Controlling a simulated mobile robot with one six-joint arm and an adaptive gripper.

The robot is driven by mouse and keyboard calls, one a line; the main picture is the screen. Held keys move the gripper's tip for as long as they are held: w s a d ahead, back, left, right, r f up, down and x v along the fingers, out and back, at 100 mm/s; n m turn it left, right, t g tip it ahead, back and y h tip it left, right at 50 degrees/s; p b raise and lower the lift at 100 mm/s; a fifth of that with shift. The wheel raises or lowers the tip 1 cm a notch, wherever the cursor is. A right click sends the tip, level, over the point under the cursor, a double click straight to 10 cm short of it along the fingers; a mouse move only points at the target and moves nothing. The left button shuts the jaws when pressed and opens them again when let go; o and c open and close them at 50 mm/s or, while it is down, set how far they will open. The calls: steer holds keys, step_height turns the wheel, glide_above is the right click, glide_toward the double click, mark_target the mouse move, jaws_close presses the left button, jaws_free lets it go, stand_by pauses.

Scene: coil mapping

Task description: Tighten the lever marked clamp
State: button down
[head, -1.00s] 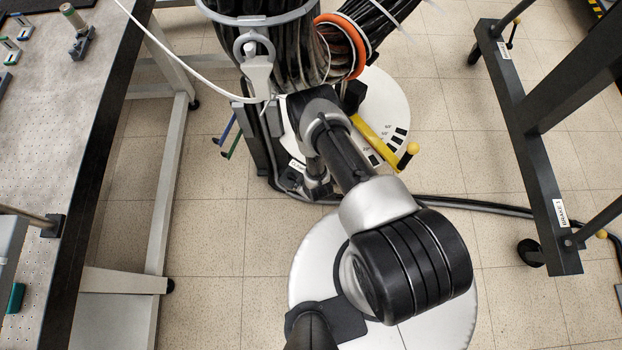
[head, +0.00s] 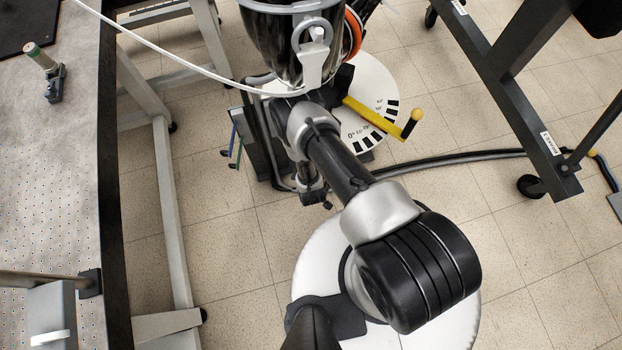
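A yellow lever (head: 376,113) with a round yellow knob sticks out over a white dial with black marks. No label reading clamp is legible, so I cannot tell which lever is the clamp. My arm reaches up the picture and its far end bends down in front of the stand, left of the yellow lever. My gripper (head: 314,194) is small and dark there, mostly hidden by my arm. I cannot see its fingers clearly or any contact.
A perforated bench (head: 50,190) fills the left side. A dark wheeled frame (head: 515,100) with a label that seems to read BRAKE stands right. A black cable (head: 450,159) crosses the floor, and a white cable (head: 190,66) hangs across the upper left. Tiled floor at lower right is clear.

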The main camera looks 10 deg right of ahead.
steer(key=shift+a, duration=0.1)
stand_by(0.4)
steer(key=c, duration=1.6)
jaws_free()
steer(key=shift+o, duration=0.4)
